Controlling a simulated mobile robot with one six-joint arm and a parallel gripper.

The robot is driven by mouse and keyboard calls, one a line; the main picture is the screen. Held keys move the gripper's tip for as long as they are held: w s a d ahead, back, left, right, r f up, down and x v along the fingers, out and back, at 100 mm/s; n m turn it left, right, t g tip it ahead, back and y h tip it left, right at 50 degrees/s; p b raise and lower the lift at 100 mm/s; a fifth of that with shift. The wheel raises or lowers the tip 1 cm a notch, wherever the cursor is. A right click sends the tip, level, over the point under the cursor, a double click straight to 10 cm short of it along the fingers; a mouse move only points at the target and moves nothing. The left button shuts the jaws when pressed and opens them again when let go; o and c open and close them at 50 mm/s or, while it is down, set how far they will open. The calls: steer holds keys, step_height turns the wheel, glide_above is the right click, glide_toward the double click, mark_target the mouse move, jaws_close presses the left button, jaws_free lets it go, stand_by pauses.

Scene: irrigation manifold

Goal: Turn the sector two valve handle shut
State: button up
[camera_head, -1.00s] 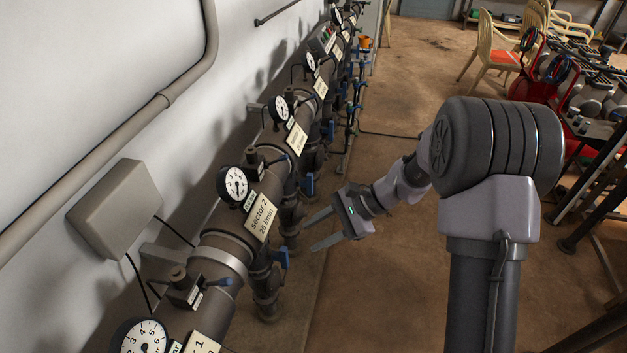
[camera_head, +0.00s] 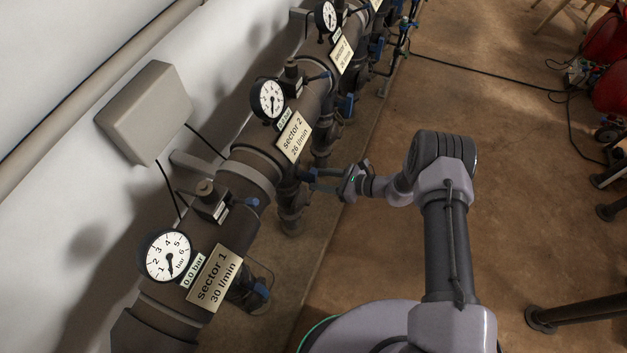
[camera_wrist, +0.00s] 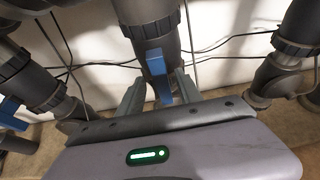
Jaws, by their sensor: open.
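The sector 2 valve handle (camera_head: 306,174) is blue and sits on the branch pipe below the sector 2 sign (camera_head: 295,137). In the wrist view the blue handle (camera_wrist: 158,72) runs lengthwise along its dark pipe. My gripper (camera_head: 314,181) reaches the handle from the right in the head view. In the wrist view my gripper (camera_wrist: 160,88) is open, with one finger on each side of the handle's lower end. I cannot tell whether either finger touches it. In the head view the fingers partly hide the handle.
The sector 1 sign (camera_head: 215,278) and its gauge (camera_head: 169,256) are nearer, with another blue handle (camera_head: 260,290) below. A further blue handle (camera_head: 346,104) lies beyond sector 2. Neighbouring branch pipes flank the gripper in the wrist view. The floor (camera_head: 430,100) right of the manifold is mostly clear.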

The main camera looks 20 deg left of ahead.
mark_target(316, 178)
steer(key=x, duration=0.3)
steer(key=shift+a+b, duration=0.1)
steer(key=shift+b, duration=0.25)
jaws_close()
